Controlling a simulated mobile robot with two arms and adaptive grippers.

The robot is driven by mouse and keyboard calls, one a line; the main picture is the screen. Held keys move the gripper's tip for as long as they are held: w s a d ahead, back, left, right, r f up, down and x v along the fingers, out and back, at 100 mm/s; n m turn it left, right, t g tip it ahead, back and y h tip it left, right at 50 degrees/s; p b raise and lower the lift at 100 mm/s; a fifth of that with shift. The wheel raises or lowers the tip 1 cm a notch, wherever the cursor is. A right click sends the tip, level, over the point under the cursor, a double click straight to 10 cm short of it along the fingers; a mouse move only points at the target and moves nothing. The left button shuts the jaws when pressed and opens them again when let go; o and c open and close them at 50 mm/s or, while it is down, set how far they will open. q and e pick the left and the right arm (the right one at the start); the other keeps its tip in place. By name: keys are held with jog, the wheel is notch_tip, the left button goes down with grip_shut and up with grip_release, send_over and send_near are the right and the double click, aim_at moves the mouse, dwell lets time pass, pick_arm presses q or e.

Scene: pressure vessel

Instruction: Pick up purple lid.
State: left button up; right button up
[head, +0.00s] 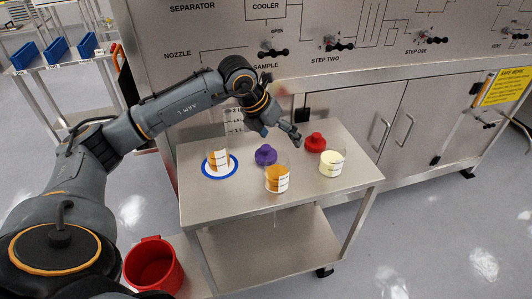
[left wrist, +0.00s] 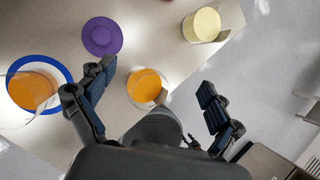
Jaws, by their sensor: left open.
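The purple lid (head: 265,155) lies on the small metal table (head: 210,205), between a beaker on a blue-rimmed plate and the red lid. In the left wrist view the purple lid (left wrist: 102,36) is a round disc with a raised centre, beyond the left-hand finger. My left gripper (head: 281,134) is open and empty above the back of the table, just behind and above the purple lid. In the wrist view its two fingers (left wrist: 155,92) are wide apart, with an orange-filled beaker (left wrist: 146,88) showing between them. My right gripper does not show.
A red lid (head: 315,143) and a pale-yellow beaker (head: 332,164) are on the right. An orange beaker (head: 277,179) stands in front of the purple lid, another (head: 217,158) on the blue-rimmed plate (head: 205,168). The steel panel (head: 330,80) rises behind. The table's front is clear.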

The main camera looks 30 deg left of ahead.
pick_arm(q)
jog(key=a+r+n+y, duration=0.1)
jog(key=a+y, duration=0.2)
jog(key=a, duration=0.5)
send_over(266, 147)
jog(key=s, duration=0.2)
jog(key=shift+g, duration=0.3)
jog(key=f, duration=0.6)
jog(key=shift+s+a+f+p, duration=0.1)
jog(key=shift+a+f+p, duration=0.1)
jog(key=shift+a+p, duration=0.2)
jog(key=x, duration=0.3)
jog(key=d+p+x, duration=0.1)
jog(key=x, duration=0.1)
jog(key=shift+f, duration=0.2)
jog(key=shift+w+f, duration=0.2)
jog(key=shift+f, duration=0.2)
jog(key=shift+c, duration=0.3)
jog(key=c, duration=0.9)
